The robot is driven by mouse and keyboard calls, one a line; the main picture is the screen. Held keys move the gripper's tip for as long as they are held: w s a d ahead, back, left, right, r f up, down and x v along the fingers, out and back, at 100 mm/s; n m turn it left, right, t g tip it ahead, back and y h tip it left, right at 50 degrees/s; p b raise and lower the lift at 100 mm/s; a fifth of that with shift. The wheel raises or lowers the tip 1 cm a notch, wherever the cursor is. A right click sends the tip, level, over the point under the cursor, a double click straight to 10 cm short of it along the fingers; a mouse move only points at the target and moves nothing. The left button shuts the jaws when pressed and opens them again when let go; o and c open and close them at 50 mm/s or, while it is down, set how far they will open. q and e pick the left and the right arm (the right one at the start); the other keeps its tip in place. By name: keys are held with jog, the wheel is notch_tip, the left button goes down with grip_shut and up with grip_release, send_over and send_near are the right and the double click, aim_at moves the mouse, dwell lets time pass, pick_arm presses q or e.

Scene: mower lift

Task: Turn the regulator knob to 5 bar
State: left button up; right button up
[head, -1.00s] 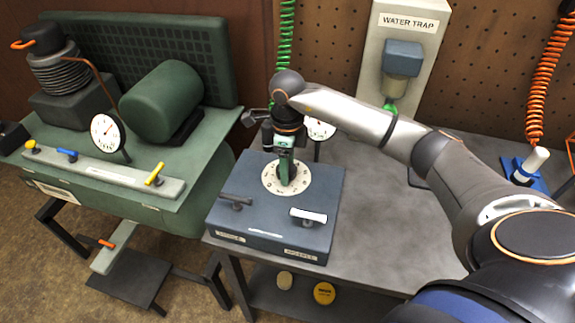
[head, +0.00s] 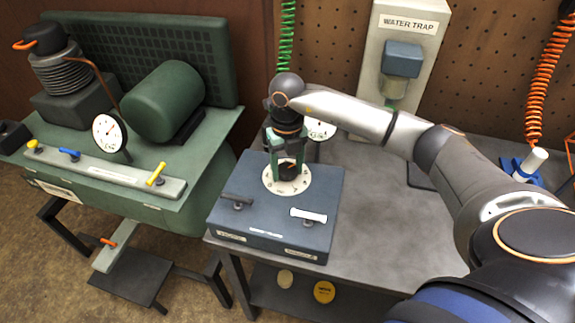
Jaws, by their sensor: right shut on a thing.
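The regulator is a blue-grey box (head: 262,222) on the metal bench. On its top is a white round dial plate (head: 302,186) with dark marks around the rim. The dark regulator knob (head: 288,171) with an orange mark sits in the middle of the plate. My right gripper (head: 286,165) points down over the dial, its fingers closed around the knob. A white-faced gauge (head: 320,130) stands behind the box, partly hidden by my arm, and its reading is too small to tell. My left gripper does not show.
The water trap panel (head: 410,50) stands behind.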

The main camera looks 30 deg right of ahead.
aim_at(287, 170)
jog(key=shift+r+m, duration=0.1)
jog(key=shift+m, duration=1.7)
jog(key=shift+w, duration=0.1)
jog(key=o, duration=1.3)
jog(key=shift+o, duration=0.2)
notch_tip(287, 170, up, 12)
jog(key=shift+r+b, duration=0.2)
jog(key=shift+b, duration=0.1)
